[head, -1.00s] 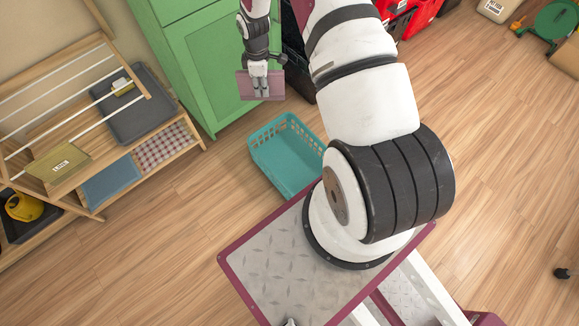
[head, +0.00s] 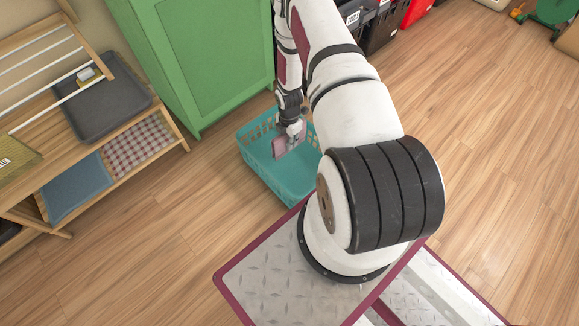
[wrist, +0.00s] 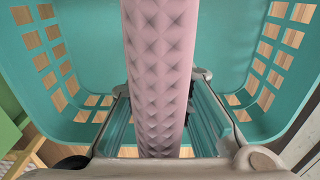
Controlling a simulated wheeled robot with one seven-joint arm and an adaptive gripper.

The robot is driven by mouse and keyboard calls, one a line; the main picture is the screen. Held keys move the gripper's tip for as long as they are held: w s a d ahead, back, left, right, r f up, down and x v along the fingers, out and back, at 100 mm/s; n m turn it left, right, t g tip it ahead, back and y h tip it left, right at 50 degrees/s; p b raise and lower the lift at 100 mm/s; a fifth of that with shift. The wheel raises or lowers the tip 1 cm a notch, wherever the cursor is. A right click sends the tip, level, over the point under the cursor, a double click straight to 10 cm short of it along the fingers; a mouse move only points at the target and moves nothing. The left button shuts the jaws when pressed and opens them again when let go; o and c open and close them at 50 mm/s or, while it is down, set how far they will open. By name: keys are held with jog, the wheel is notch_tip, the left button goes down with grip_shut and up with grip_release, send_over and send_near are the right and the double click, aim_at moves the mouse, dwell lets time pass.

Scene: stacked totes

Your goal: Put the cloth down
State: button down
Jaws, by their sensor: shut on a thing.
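The cloth (head: 282,145) is pink with a quilted texture. My gripper (head: 293,136) is shut on it and holds it over or in the teal basket (head: 262,178). In the wrist view the cloth (wrist: 160,70) runs up the middle between my gripper's fingers (wrist: 163,125), with the walls of the teal basket (wrist: 85,65) around it. I cannot tell whether the cloth touches the basket floor. Nothing else shows inside the basket.
A green cabinet (head: 205,60) stands behind the basket. A wooden rack (head: 175,130) at the left holds a grey tray (head: 105,108), a blue cloth (head: 75,187) and a checked cloth (head: 138,145). Dark and red totes (head: 420,12) stand at the back.

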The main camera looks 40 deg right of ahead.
notch_tip(320, 180, down, 11)
jog(key=b, duration=0.5)
jog(key=shift+s, duration=0.15)
jog(key=shift+r, duration=0.15)
jog(key=c, duration=1.5)
grip_release()
jog(key=shift+o, duration=0.2)
